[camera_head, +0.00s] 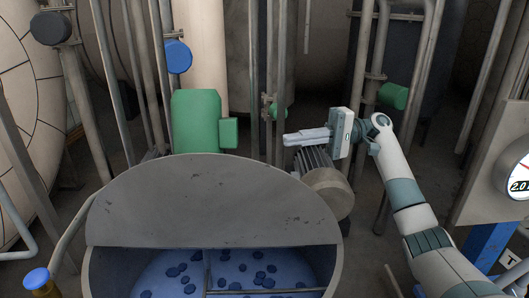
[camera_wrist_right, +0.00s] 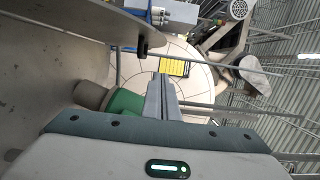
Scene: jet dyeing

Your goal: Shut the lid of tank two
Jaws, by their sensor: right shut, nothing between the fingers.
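In the head view a round grey tank (camera_head: 336,268) stands at the bottom, its front half open. Blue liquid (camera_head: 228,268) with several dark round pieces shows inside. A half-round grey plate (camera_head: 215,205), which looks like the lid, rises behind the opening, its straight edge along the opening. My right gripper (camera_head: 290,138) is shut and empty, pointing left beyond the plate's upper right edge. It shows no clear contact with the plate. In the right wrist view its closed fingers (camera_wrist_right: 163,97) are in the middle, and a large grey surface (camera_wrist_right: 45,75) fills the left. My left gripper is out of view.
A green motor housing (camera_head: 196,120) stands behind the plate. A ribbed motor (camera_head: 328,190) lies just below my right gripper. Vertical pipes (camera_head: 262,80) crowd the back. A gauge panel (camera_head: 500,165) stands at the right, and a blue-capped bottle (camera_head: 38,281) at lower left.

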